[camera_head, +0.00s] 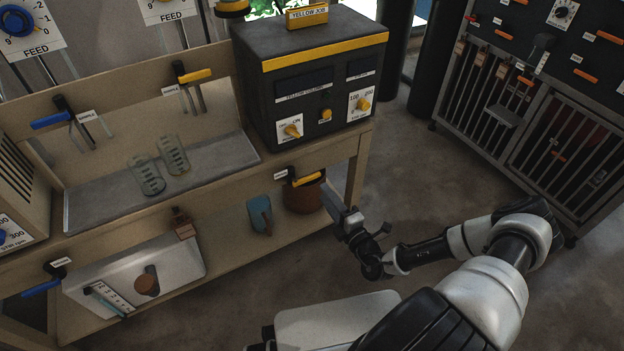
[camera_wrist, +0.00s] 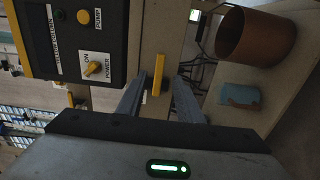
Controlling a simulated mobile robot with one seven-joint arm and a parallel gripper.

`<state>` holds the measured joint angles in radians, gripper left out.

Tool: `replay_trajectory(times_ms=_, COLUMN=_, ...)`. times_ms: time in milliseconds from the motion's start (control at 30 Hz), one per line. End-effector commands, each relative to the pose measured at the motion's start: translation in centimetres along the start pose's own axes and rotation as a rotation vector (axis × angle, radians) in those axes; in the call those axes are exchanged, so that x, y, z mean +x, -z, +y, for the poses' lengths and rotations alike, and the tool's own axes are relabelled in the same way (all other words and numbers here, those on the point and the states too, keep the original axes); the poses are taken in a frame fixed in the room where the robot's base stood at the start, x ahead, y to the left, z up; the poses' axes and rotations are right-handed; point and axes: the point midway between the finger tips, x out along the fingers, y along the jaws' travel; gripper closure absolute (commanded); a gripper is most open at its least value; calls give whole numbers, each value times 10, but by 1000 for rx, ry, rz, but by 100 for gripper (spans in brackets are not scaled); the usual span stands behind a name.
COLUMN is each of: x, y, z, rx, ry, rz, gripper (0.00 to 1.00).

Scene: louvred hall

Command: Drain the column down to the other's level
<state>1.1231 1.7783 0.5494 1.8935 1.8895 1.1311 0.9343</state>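Two clear glass columns with dark marks, a front-left one (camera_head: 147,176) and a back-right one (camera_head: 173,155), stand on the grey tray (camera_head: 225,152) of the bench; their liquid levels are too small to tell. A yellow-handled lever (camera_head: 306,180) sits on the bench's front edge below the black yellow-banded box. A blue-handled lever (camera_head: 42,287) sits on the same edge at the far left. My gripper (camera_head: 345,214) is just right of the front yellow lever. In the wrist view its open fingers (camera_wrist: 161,78) point at the yellow handle (camera_wrist: 158,74), which appears between them, apparently untouched.
The black box (camera_head: 312,85) has yellow knobs. Above the tray are a blue lever (camera_head: 52,120) and a yellow one (camera_head: 195,75). A dark cabinet (camera_head: 540,110) stands right; floor between is clear.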

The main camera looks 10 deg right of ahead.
Motion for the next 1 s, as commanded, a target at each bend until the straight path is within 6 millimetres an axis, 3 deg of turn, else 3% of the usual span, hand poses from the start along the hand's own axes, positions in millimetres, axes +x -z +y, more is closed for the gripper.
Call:
replay_trajectory(times_ms=533, x=76, y=2, z=-2, rx=-4, ry=-3, rz=5, gripper=67)
replay_trajectory(times_ms=1000, x=89, y=2, z=1, rx=-4, ry=-1, rz=5, gripper=67)
